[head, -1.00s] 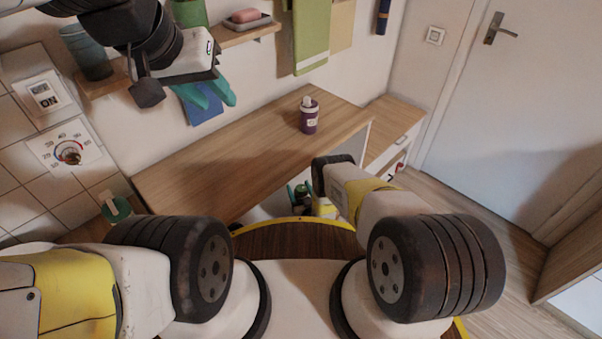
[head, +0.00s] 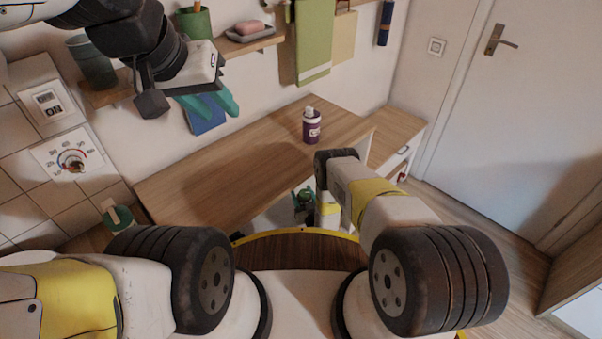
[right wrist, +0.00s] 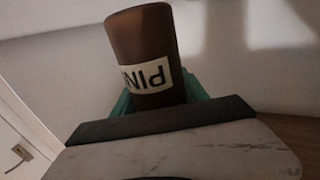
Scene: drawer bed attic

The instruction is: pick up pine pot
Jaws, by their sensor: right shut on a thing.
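The brown pine pot (right wrist: 145,50) shows in the right wrist view, with a pale label whose visible letters read "PIN". It stands between the teal fingers of my right gripper (right wrist: 158,95), which is shut on it. The pot's lower part is hidden by the gripper. In the head view my right gripper (head: 303,197) shows small and partly hidden in front of the wooden counter, beside my right forearm; the pot is hard to make out there. My left gripper (head: 212,106) is at the upper left with its teal fingers apart, empty, before a blue cloth on the wall.
A shelf (head: 245,46) carries a soap dish. A green towel (head: 314,40) hangs beside it. A door is at the right.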

